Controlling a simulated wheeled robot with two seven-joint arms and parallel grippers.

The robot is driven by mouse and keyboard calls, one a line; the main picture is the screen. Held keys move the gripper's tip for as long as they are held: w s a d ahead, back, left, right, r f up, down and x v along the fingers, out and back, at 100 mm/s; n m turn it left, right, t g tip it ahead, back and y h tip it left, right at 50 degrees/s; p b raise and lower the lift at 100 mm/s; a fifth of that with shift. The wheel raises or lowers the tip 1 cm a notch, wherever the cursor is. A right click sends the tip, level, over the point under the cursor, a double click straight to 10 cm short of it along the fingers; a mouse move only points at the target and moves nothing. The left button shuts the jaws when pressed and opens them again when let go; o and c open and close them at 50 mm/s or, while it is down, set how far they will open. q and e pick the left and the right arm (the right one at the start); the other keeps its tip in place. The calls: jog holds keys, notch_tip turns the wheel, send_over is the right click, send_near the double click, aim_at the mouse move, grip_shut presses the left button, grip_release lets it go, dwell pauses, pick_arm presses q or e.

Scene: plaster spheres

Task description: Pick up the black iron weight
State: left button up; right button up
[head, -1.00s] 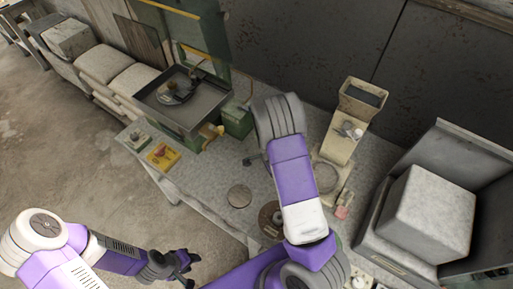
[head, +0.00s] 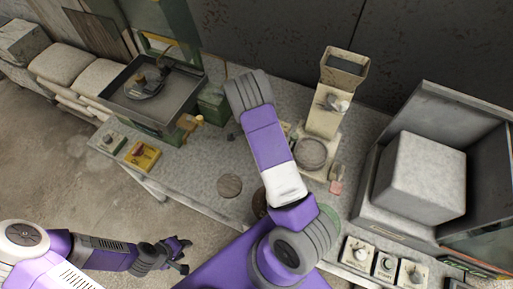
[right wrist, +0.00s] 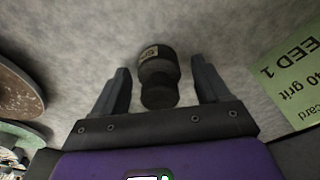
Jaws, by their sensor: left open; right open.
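The black iron weight (right wrist: 158,72) shows in the right wrist view as a dark knobbed cylinder with a small pale label, on the grey speckled tabletop. My right gripper (right wrist: 160,64) is open, with one finger on each side of the weight and a gap at both sides. In the head view my right arm hides its own gripper, and I cannot make out the weight surely there. My left gripper (head: 184,255) is open and empty at the lower left, off the table's front edge.
A green card (right wrist: 294,82) lies right of the weight in the right wrist view; round discs lie at left. In the head view, a cream hopper device (head: 327,95), a yellow box (head: 142,155) and a large pale block (head: 421,178) stand around my right arm.

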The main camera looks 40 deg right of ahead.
grip_shut()
dwell(0.4)
jog(key=shift+r, duration=0.1)
